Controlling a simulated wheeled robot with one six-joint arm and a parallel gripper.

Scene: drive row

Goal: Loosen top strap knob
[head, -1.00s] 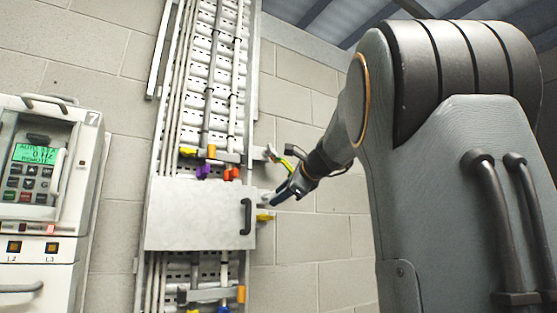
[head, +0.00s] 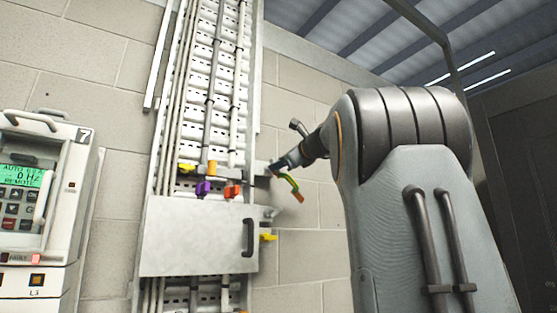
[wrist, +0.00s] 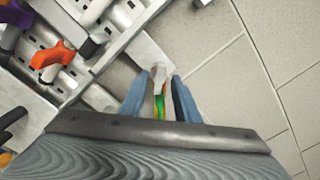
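The top strap knob (wrist: 158,72) is a small grey piece at the end of a flat grey bracket (wrist: 150,48). A green-yellow strap (wrist: 160,104) runs from it between my fingers. My gripper (wrist: 159,78) has its two blue fingers apart, one on each side of the knob, with narrow gaps visible. In the head view my gripper (head: 278,166) is at the upper bracket on the right edge of the cable tray. The strap (head: 292,186) hangs below it with an orange-red end. The gripper hides most of the knob there.
A grey cover plate with a black handle (head: 248,238) lies below on the tray. A lower bracket and a yellow handle (head: 268,237) stick out at its right. Purple (head: 203,189) and orange handles (head: 232,191) sit left. A drive cabinet (head: 40,200) stands far left.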

